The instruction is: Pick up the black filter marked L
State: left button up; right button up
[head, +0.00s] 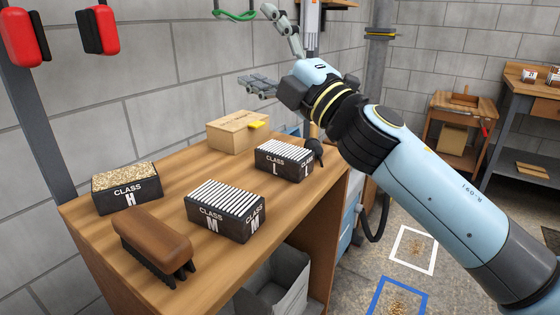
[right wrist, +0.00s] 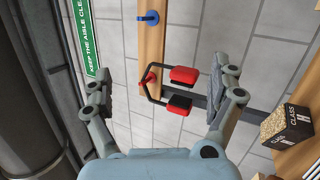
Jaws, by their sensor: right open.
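The black filter marked CLASS L (head: 284,163), with white pleats on top, stands upright on the wooden bench (head: 165,225) near its right edge. My right gripper (head: 255,47) is open and empty, raised above and behind the filter, well apart from it. In the right wrist view its fingers (right wrist: 160,100) are spread wide with nothing between them; they face the wall, and the L filter is not seen there. My left gripper is in neither view.
A dark object (head: 315,150) sits close behind the L filter. Red earmuffs (right wrist: 183,76) hang on the wall.

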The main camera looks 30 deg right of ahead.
jog(key=w+a+r+n+g+y, duration=0.1)
jog(key=a+n+g+y, duration=0.2)
jog(key=a+n+y, duration=0.4)
jog(key=n+g+h, duration=1)
jog(key=n+g, duration=0.3)
jog(key=g, duration=0.2)
send_near(285, 150)
jog(key=x, duration=0.4)
jog(key=shift+a+f, duration=0.15)
jog(key=shift+f, duration=0.15)
jog(key=x, duration=0.5)
jog(key=shift+w+f, duration=0.25)
jog(key=shift+f, duration=0.05)
jog(key=shift+f, duration=0.3)
